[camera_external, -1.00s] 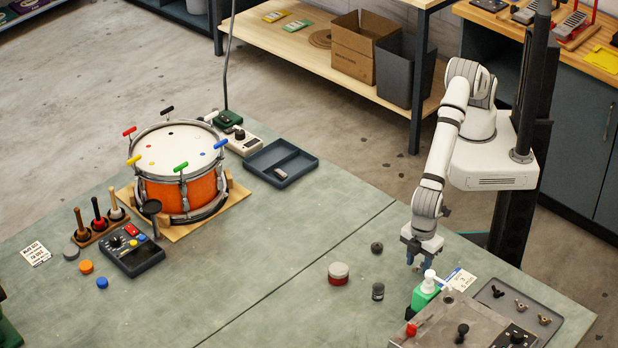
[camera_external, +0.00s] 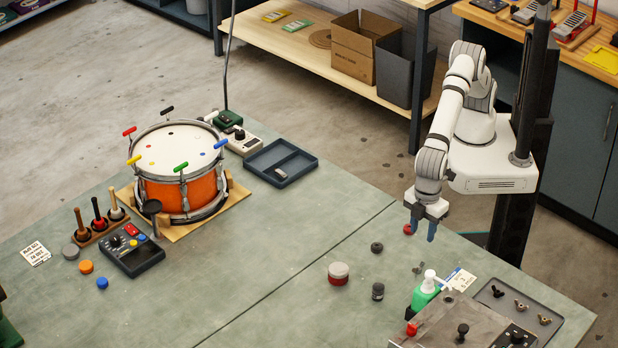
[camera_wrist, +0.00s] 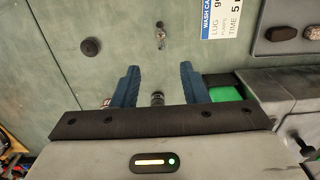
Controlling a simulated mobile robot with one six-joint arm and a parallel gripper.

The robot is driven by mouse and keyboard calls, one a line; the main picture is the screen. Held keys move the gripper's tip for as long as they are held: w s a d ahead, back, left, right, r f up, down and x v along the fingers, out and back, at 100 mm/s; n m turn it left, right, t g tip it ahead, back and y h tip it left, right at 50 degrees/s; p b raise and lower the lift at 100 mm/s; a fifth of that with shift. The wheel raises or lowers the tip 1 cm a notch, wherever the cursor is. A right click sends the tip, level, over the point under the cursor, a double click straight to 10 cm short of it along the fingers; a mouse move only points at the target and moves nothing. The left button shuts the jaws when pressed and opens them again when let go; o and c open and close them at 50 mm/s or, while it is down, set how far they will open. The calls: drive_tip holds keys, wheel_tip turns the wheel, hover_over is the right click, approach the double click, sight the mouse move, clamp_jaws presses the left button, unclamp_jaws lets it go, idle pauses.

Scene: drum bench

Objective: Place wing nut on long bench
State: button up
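A small grey metal piece, seemingly the wing nut (camera_external: 418,268), lies on the green-topped long bench (camera_external: 290,265). It also shows in the wrist view (camera_wrist: 160,35), beyond my fingertips and apart from them. My gripper (camera_external: 422,231) hangs above the bench, pointing down, behind the wing nut in the external view. In the wrist view, its two blue fingers (camera_wrist: 159,70) are spread wide with nothing held between them. More wing nuts (camera_external: 521,304), dark and brass, lie in a grey tray (camera_external: 553,333) at the right end.
A green pump bottle (camera_external: 424,295), a metal box (camera_external: 440,328) and a printed card (camera_external: 461,279) are near the wing nut. Dark knobs (camera_external: 377,247) and a red-and-white canister (camera_external: 338,273) stand left of it. The orange drum (camera_external: 182,190) is farther left; bare bench lies between.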

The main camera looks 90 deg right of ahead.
drive_tip(key=w+d+r+m, duration=0.1)
drive_tip(key=w+d+r, duration=0.35)
drive_tip(key=d, duration=0.35)
drive_tip(key=w+d+r+m, duration=0.1)
drive_tip(key=w+d+r, duration=0.2)
drive_tip(key=w+d, duration=0.4)
drive_tip(key=d+r+m+t, duration=0.1)
drive_tip(key=d+r, duration=0.1)
drive_tip(key=d, duration=0.8)
drive_tip(key=d+r+m, duration=0.2)
drive_tip(key=d+r, duration=0.1)
drive_tip(key=d, duration=0.6)
drive_tip(key=s+d+f+m, duration=0.1)
drive_tip(key=s+d, duration=0.4)
drive_tip(key=d, duration=0.3)
drive_tip(key=s+d+f+m+t, duration=0.1)
drive_tip(key=s+d, duration=0.3)
drive_tip(key=d, duration=0.5)
drive_tip(key=s+d+f+m+t, duration=0.1)
drive_tip(key=s+d+m, duration=0.1)
drive_tip(key=s+d, duration=0.3)
drive_tip(key=d, duration=0.3)
drive_tip(key=shift+s+d, duration=0.2)
drive_tip(key=shift+s, duration=0.15)
